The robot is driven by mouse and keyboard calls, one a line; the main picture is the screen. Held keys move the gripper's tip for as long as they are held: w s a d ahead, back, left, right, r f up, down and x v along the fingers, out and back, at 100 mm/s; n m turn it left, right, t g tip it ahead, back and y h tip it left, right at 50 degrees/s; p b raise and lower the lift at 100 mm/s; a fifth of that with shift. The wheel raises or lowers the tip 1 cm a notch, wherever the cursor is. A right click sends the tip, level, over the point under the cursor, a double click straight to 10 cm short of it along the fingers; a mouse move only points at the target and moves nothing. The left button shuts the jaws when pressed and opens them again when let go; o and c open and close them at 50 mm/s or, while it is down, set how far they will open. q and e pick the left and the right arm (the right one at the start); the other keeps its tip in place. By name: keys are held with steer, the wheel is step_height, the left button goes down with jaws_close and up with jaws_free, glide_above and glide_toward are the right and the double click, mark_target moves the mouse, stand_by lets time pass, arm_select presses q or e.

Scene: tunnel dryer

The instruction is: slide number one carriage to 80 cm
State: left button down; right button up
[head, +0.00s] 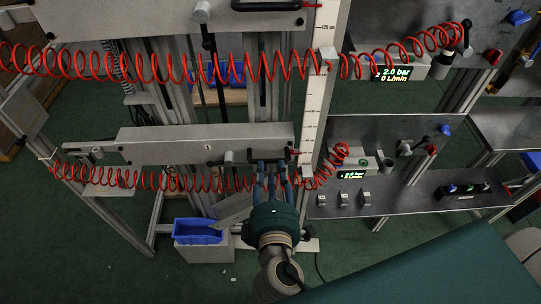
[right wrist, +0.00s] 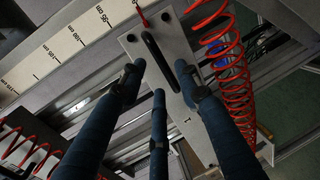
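The number one carriage (head: 165,146) is a long grey plate marked 1, on the lower left in the head view. Its plate (right wrist: 205,140) also shows in the right wrist view, with a dark bar handle (right wrist: 160,65) and a red pointer (right wrist: 143,18) at its end. A white scale (head: 318,90) stands upright beside the carriage's right end; its numbers are too small to read surely. My right gripper (head: 271,170) is at the carriage's right end. Its fingers (right wrist: 158,76) are spread on both sides of the handle, not visibly closed on it. My left gripper is not in view.
Red coiled hoses (head: 150,66) stretch across above and below the carriage. A second carriage (head: 170,20) is higher up. A blue bin (head: 197,231) sits below. A grey shelf (head: 420,198) with small blocks and a display panel stands to the right.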

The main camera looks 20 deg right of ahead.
mark_target(271, 162)
steer(key=p+x, duration=0.1)
steer(key=x, duration=0.4)
steer(key=shift+w+d+f, duration=0.1)
steer(key=shift+w+f, duration=0.05)
steer(key=shift+w, duration=0.2)
jaws_close()
